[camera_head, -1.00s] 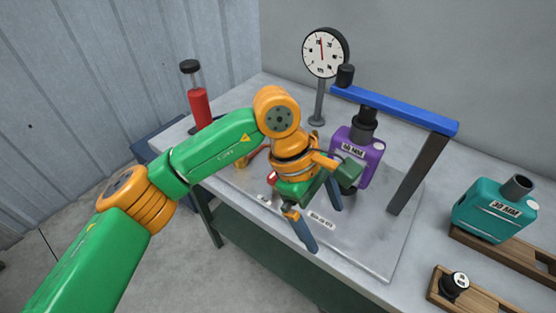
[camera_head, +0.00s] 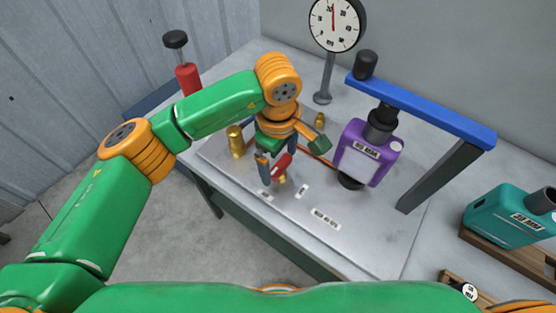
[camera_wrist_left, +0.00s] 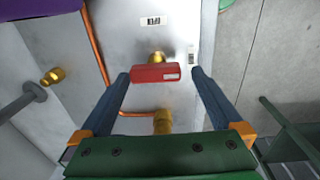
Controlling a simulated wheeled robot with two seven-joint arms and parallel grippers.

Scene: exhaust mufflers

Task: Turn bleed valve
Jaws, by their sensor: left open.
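The bleed valve has a red handle (camera_head: 281,166) on a brass fitting (camera_head: 283,180), on the grey plate of the bench. In the left wrist view the red handle (camera_wrist_left: 155,72) lies crosswise between the fingers, with brass above and below it in the picture. My left gripper (camera_head: 275,170) points down at the valve, its dark blue fingers open on either side of the handle. It shows in the wrist view too (camera_wrist_left: 160,76), with a gap at each side of the handle. My right gripper is not in view.
A purple muffler (camera_head: 384,165) stands under a blue press bar (camera_head: 425,110) with a dark post. A round gauge (camera_head: 335,25) stands behind, and a red cylinder (camera_head: 187,78) at the back left. A teal muffler (camera_head: 500,222) sits on wood at right. The front plate is clear.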

